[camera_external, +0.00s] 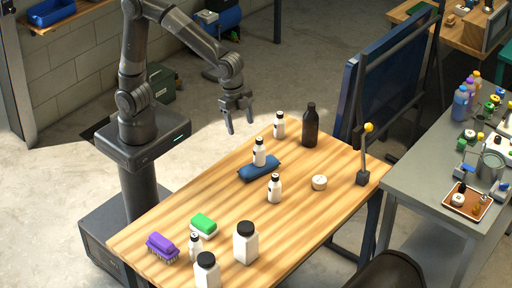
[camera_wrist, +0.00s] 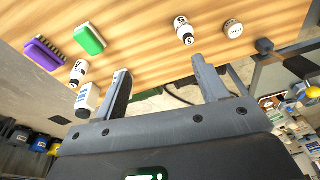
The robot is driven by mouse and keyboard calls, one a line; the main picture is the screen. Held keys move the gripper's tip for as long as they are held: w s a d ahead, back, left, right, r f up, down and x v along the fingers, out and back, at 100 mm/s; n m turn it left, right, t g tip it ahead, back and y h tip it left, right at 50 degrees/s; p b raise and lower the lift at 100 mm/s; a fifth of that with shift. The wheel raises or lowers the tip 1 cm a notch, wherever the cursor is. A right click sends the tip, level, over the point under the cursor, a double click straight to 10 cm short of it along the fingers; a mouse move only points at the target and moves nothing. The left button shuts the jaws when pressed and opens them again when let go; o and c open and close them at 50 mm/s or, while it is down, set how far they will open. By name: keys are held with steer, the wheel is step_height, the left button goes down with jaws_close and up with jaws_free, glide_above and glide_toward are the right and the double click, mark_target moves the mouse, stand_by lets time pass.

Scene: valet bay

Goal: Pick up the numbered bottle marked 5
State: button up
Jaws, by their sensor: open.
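My gripper (camera_external: 240,127) is open and empty, pointing down above the table's far left edge; its spread fingers (camera_wrist: 160,66) also show in the wrist view. The digits are too small to read in the external view.
A tall dark bottle (camera_external: 310,125) stands at the back. A round white item (camera_external: 319,182) and a lever with a yellow knob (camera_external: 363,178) are right. Green (camera_external: 203,225) and purple (camera_external: 162,246) brushes and two larger white bottles (camera_external: 245,242) (camera_external: 206,272) are near the front.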

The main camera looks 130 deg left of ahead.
steer(key=g, duration=0.2)
glide_toward(275, 182)
steer(key=shift+s+a+f+m, duration=0.1)
steer(key=shift+s+a+m, duration=0.1)
steer(key=shift+a, duration=0.2)
steer(key=shift+s+a+f+m, duration=0.15)
steer(key=shift+s+a+m, duration=0.05)
steer(key=shift+a, duration=0.2)
step_height(275, 182, down, 5)
steer(key=shift+f, duration=0.2)
steer(key=shift+d+f, duration=0.15)
steer(key=shift+f, duration=1.2)
steer(key=shift+d+f, duration=0.1)
steer(key=shift+f, duration=1.3)
steer(key=shift+w, duration=0.1)
steer(key=c, duration=1.2)
steer(key=shift+o, duration=0.2)
steer(key=shift+r, duration=0.15)
